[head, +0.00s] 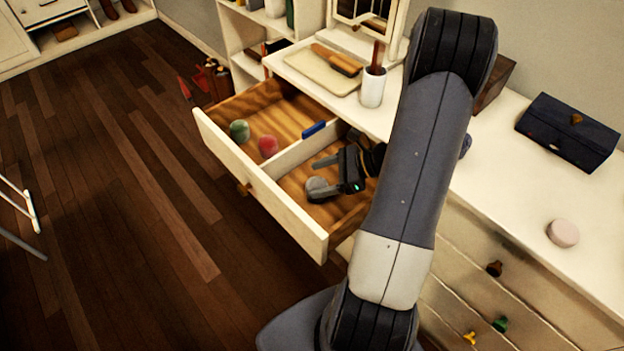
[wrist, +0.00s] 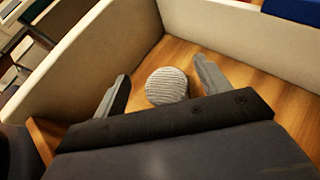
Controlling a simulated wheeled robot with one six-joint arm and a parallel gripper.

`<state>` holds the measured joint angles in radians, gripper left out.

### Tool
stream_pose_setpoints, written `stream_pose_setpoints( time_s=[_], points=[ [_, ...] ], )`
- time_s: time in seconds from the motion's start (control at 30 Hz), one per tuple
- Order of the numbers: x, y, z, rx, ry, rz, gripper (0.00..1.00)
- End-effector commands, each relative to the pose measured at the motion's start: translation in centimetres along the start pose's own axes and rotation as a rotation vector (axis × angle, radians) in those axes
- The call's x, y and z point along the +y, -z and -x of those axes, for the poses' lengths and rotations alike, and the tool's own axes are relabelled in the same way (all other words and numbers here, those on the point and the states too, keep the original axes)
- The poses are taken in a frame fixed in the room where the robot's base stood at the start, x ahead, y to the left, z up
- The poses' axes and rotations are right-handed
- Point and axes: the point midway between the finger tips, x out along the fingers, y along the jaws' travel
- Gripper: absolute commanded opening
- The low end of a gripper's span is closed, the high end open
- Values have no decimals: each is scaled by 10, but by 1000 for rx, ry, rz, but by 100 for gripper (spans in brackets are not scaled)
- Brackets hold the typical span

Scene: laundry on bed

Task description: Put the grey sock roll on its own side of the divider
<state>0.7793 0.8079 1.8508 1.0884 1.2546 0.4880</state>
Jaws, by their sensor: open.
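The grey sock roll (head: 317,189) lies on the wooden floor of the open drawer (head: 265,205), in the right, nearer compartment. In the wrist view the ribbed grey roll (wrist: 167,86) sits between the two open fingers of my gripper (wrist: 162,88), with gaps visible on both sides. In the head view my gripper (head: 330,172) is low inside that compartment, beside the roll. The cream divider (head: 295,152) runs across the drawer, left of the roll. A green roll (head: 239,131) and a red roll (head: 267,146) lie in the left compartment.
The drawer walls stand close around my gripper. The dresser top holds a tray with a brush (head: 337,60), a white cup (head: 372,88), a dark blue box (head: 567,132) and a pink round object (head: 563,233).

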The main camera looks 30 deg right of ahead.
Motion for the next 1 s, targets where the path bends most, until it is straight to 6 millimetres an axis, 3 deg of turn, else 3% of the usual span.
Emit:
stream_pose_setpoints(
  time_s=[0.1,0.3,1.0],
  points=[
    [-1,0,22,0,5,0,71],
    [0,0,43,-1,1,1,71],
    [0,0,46,-1,-1,0,71]
  ],
)
